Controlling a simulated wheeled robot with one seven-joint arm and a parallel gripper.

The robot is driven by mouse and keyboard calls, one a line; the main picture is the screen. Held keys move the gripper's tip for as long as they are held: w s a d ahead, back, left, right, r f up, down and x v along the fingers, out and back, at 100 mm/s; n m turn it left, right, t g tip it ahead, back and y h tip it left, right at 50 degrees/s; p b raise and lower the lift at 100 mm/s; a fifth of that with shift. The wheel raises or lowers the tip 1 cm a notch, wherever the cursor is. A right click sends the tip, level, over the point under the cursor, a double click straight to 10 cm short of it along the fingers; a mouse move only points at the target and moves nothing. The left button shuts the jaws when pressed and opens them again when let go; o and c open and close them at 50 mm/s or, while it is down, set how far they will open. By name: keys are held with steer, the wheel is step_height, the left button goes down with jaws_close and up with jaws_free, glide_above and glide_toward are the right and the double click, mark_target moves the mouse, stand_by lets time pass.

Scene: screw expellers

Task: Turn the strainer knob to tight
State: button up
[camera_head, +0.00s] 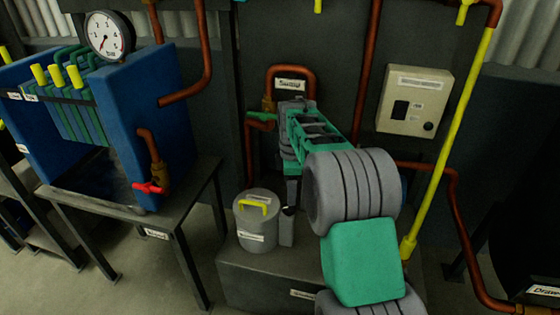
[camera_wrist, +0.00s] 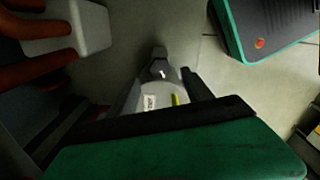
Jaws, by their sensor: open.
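A round grey canister (camera_head: 257,236) stands on a low dark plinth in the head view. A yellow bar handle (camera_head: 252,205) lies across its lid. It may be the strainer knob, but the labels are too small to read. In the wrist view the pale lid (camera_wrist: 158,92) and yellow handle (camera_wrist: 174,99) show between the fingers. My gripper (camera_head: 289,202) hangs downward just right of the canister. It is open and its fingers (camera_wrist: 165,88) are apart. I see nothing held. My palm hides the lower part of the wrist view.
A grey upright piece (camera_head: 286,232) stands close to the canister's right side. A blue filter press (camera_head: 150,110) with a red valve handle (camera_head: 147,188) is at left. A vertical pipe (camera_head: 366,85) and a beige control box (camera_head: 414,101) are behind my arm. Floor shows at left.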

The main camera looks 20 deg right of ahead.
steer(key=s+a+r+m+t+p, duration=0.1)
steer(key=s+a+r+m+p, duration=0.3)
steer(key=s+r+p, duration=0.4)
steer(key=s+a+r+m+t+p, duration=0.1)
steer(key=s+a+r+m+p, duration=0.4)
steer(key=r, duration=1)
steer(key=s+m+p, duration=0.1)
steer(key=s+p, duration=0.2)
steer(key=p, duration=0.1)
steer(key=shift+a+r+p, duration=0.25)
steer(key=shift+p, duration=0.15)
